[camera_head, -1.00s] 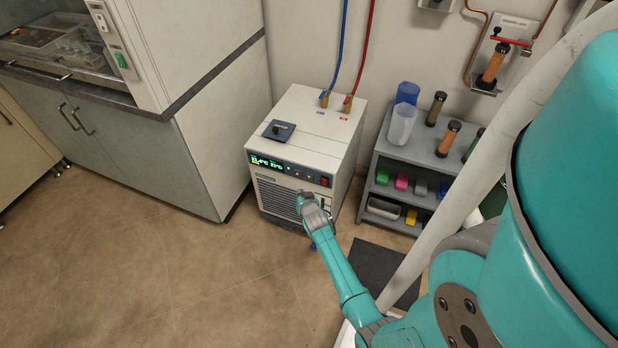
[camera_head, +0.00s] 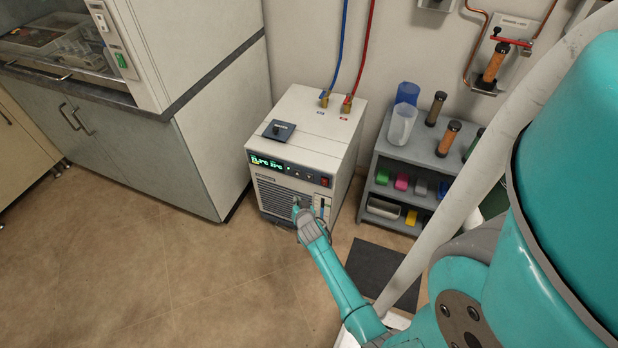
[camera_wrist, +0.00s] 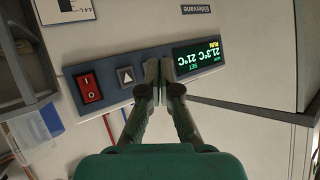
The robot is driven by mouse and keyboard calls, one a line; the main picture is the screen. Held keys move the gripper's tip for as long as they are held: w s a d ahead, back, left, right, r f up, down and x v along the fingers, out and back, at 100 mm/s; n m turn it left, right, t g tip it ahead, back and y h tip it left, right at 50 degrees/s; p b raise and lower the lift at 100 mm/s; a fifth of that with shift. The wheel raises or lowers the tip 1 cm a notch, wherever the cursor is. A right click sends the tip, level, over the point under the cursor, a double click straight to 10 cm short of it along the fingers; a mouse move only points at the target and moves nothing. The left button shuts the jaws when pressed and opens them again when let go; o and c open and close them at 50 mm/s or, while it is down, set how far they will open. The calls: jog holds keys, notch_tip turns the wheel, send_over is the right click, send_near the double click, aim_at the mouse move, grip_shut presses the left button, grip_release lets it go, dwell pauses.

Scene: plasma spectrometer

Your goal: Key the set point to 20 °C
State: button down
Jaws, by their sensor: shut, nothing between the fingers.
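The chiller (camera_head: 305,135) stands on the floor by the wall, its front panel facing me. Its display (camera_wrist: 203,57) is upside down in the wrist view and reads 21.3 °C, SET 21 °C, RUN. A grey arrow button (camera_wrist: 126,76) lies between the display and the red rocker switch (camera_wrist: 90,87); against the inverted text, its arrow points down. My gripper (camera_wrist: 160,70) is shut and empty, its tips in front of the panel between this button and the display, hiding that stretch. Contact cannot be told. In the head view my gripper (camera_head: 298,207) is before the chiller's front.
A blue and a red hose rise from the chiller's top, where a dark square cap (camera_head: 279,130) sits. A grey shelf (camera_head: 400,150) with bottles and coloured boxes stands at right. A cabinet (camera_head: 130,150) stands at left.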

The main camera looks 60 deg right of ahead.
jog(key=shift+d, duration=0.15)
send_near(306, 178)
jog(key=shift+w+a+f+x, duration=0.1)
jog(key=shift+a+x, duration=0.05)
jog(key=shift+x, duration=0.75)
jog(key=shift+w+a+f+x, duration=0.1)
jog(key=shift+a+x, duration=0.05)
jog(key=shift+x, duration=0.8)
jog(key=shift+w+a+f+x, duration=0.1)
jog(key=shift+a+x, duration=0.05)
jog(key=shift+x, duration=0.75)
jog(key=shift+d, duration=0.15)
jog(key=shift+d, duration=0.3)
jog(key=shift+d, duration=0.4)
jog(key=shift+a+r, duration=0.1)
jog(key=shift+a, duration=0.7)
jog(key=shift+s+a, duration=0.1)
jog(key=shift+a, duration=1.15)
jog(key=shift+s+a, duration=0.15)
jog(key=shift+a, duration=1.1)
